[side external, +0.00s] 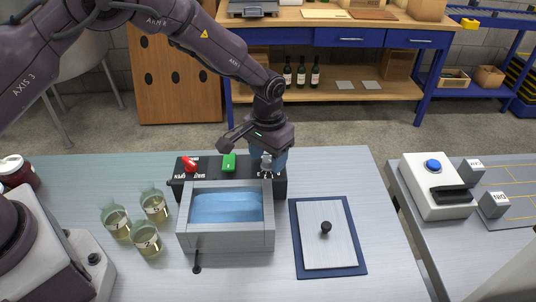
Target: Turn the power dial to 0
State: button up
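A black control panel (227,176) stands behind the grey basin on the table. The dial's setting is too small to read. My gripper (268,153) points down just above and around the dial. Its fingers are small and partly hidden, so whether it touches the dial or is closed on it is unclear.
The grey basin (226,243) holds blue liquid. Several flasks (147,241) stand to its left. A white plate with a black knob (326,227) lies on a blue mat (356,268) at right. A white box with a blue button (433,166) is on the right table.

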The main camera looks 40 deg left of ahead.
aim_at(267, 159)
notch_tip(267, 159, up, 13)
dwell(0.6)
jog(key=s+a+r+t, duration=0.2)
jog(key=s+r, duration=0.3)
jog(key=s, duration=0.4)
jog(key=s+a+r+t, duration=0.1)
jog(key=s+a+r, duration=0.3)
jog(key=s, duration=0.5)
jog(key=s+a+r+t, duration=0.2)
jog(key=s+a+r, duration=0.3)
jog(key=s, duration=0.4)
jog(key=shift+s+a+r+t, duration=0.2)
jog(key=shift+s+r+t, duration=0.1)
jog(key=shift+r, duration=0.05)
